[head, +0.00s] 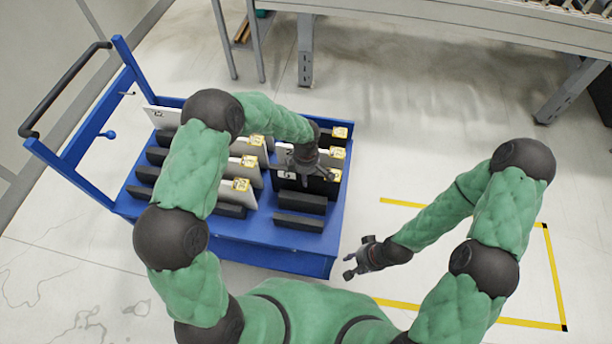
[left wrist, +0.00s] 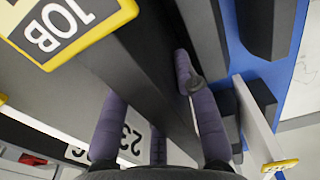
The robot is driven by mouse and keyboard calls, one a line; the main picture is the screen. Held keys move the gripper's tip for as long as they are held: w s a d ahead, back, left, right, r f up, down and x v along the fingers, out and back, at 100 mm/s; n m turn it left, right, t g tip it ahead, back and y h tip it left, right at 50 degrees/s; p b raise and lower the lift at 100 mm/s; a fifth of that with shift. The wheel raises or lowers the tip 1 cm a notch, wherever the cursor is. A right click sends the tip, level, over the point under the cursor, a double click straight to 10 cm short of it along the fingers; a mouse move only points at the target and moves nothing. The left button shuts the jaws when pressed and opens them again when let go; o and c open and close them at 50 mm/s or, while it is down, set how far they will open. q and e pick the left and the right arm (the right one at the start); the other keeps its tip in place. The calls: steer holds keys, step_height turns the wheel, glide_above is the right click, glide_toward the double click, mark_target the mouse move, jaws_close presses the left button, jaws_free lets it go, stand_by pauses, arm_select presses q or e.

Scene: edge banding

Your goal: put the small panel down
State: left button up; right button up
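The small panel (head: 312,183) is dark, with a white number label and a yellow-edged tag. It stands upright in the right-hand row of the blue cart (head: 262,232), behind a dark block. My left gripper (head: 305,168) is over its top, pointing down. In the left wrist view my left gripper (left wrist: 153,80) has its fingers spread apart, with a dark panel (left wrist: 150,50) between them; contact on both sides is not clear. The panel's lower edge is hidden. My right gripper (head: 356,257) is open and empty, beside the cart's right corner.
Light panels with yellow tags (head: 240,185) stand close by in the neighbouring row. Dark blocks (head: 298,221) separate the slots. A metal-legged table (head: 450,22) is at the back. Yellow tape (head: 548,260) marks clear floor on the right.

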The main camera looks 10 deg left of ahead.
arm_select(q)
steer(key=o, duration=0.4)
step_height(320, 180, up, 12)
steer(key=p, duration=0.4)
steer(key=shift+r, duration=0.1)
